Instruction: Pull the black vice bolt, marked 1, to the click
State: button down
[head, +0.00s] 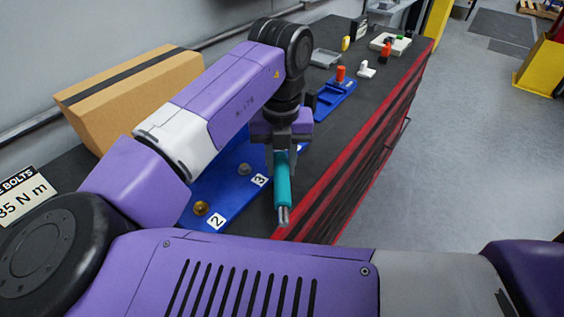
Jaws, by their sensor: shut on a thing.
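My gripper (282,158) is shut on a teal-handled tool (283,185) with a grey end that points toward the camera. A brass bolt (201,208) sits by the label 2 (216,221), and a grey bolt (244,169) by the label 3 (261,180). The black bolt marked 1 does not show; my arm covers part of the plate. I cannot tell what the tool's other end touches.
A cardboard box (130,95) stands behind my arm on the dark bench. A blue holder (335,98) with an orange part (340,74), a grey tray (325,58) and small parts lie farther along. The bench's red front edge (375,130) borders open floor at right.

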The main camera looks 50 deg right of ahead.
jog(key=shift+w, duration=0.1)
jog(key=shift+w+a+m, duration=0.65)
jog(key=shift+w+m, duration=0.2)
jog(key=shift+m, duration=0.15)
jog(key=shift+w, duration=0.1)
jog(key=shift+w+a+m+b, duration=0.25)
jog(key=shift+w+m+b, duration=0.15)
jog(key=shift+m, duration=0.2)
jog(key=shift+w, duration=0.1)
jog(key=shift+w+a+f+b, duration=0.1)
jog(key=shift+w+a+b, duration=0.25)
jog(key=shift+b, duration=2.15)
jog(key=shift+w+d+m+b, duration=0.15)
jog(key=shift+m+b, duration=0.35)
jog(key=shift+b, duration=1.25)
